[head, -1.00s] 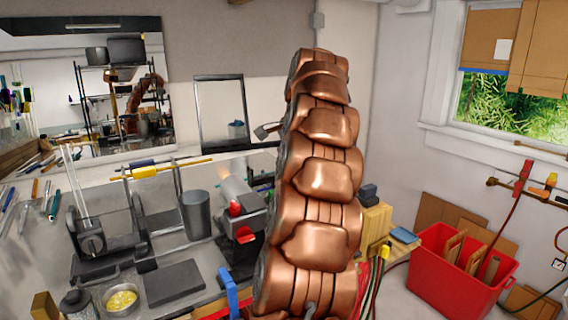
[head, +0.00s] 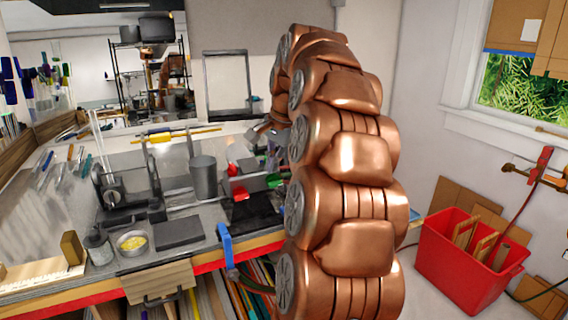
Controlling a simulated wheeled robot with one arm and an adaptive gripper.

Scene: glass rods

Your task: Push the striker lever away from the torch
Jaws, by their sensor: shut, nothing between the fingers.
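The torch looks to be the pale metal cylinder (head: 232,152) with red parts at its lower end, on the bench right of the dark grey cup. The striker lever cannot be made out; it is too small or hidden near the torch and my arm. My copper arm rises at the right of the bench and curves over at the top. My gripper (head: 266,132) shows small and grey at the left of the arm's far end, above and right of the torch. Its fingers look shut and empty. Whether it touches anything cannot be told.
A dark grey cup (head: 203,177), a flat dark block (head: 179,233) and a bowl of yellow bits (head: 132,242) stand on the bench. A blue clamp (head: 225,245) is at its front edge. A red bin (head: 462,258) stands right on the floor.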

